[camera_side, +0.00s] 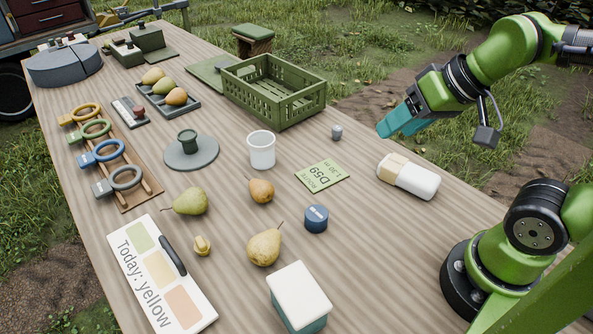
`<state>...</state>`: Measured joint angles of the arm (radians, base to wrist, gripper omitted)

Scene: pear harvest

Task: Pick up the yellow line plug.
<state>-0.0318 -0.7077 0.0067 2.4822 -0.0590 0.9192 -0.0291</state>
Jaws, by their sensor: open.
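My gripper (390,127) is above the table's right side, far to the right of the plug and higher up. Its teal fingers point down and left, with nothing seen between them. The gap between the fingers is hard to make out from this side.
A white-topped box (299,296) stands at the front. A green crate (316,98) is behind.

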